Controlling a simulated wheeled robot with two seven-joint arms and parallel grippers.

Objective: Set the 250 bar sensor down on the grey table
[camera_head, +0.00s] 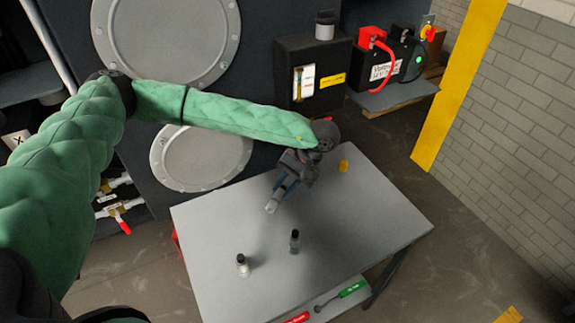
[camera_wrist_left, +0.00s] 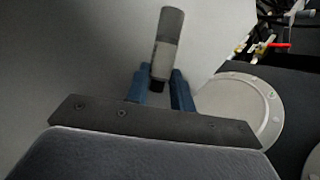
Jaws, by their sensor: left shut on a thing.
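My left gripper (camera_head: 281,190) is above the back part of the grey table (camera_head: 345,215), shut on a grey cylinder, which I take for the 250 bar sensor (camera_head: 272,206). No marking on it is readable. In the left wrist view the sensor (camera_wrist_left: 167,45) sits between the two blue fingers (camera_wrist_left: 160,84) and sticks out beyond them. It is tilted in the head view. I cannot tell how far its end is from the table top. My right gripper is not in view.
Two small cylinders stand on the table: a pale one with a dark cap (camera_head: 242,266) and a dark one (camera_head: 294,242). A lower shelf holds a green-handled tool (camera_head: 350,289). The right side of the top is clear.

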